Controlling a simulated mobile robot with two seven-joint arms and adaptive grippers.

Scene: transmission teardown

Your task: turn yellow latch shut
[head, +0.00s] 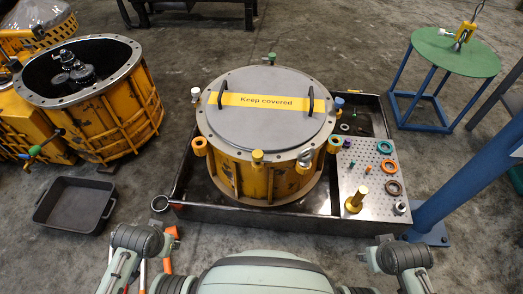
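A round orange housing (236,174) stands in a dark tray, closed by a flat grey lid (266,131) with two black handles and a yellow "Keep covered" band. Coloured latches sit around its rim. A yellow latch (257,158) is at the front, and a yellow-orange one (199,146) is at the front left. I cannot tell from here whether the yellow latch is open or shut. Parts of both my arms show at the bottom edge, but neither gripper can be seen.
A perforated plate (358,183) with coloured rings and a brass post (355,201) lies right of the housing in the tray (190,208). An open orange housing (125,112) and a black bin (62,222) are at left. A green table (470,58) stands back right, beyond a blue post.

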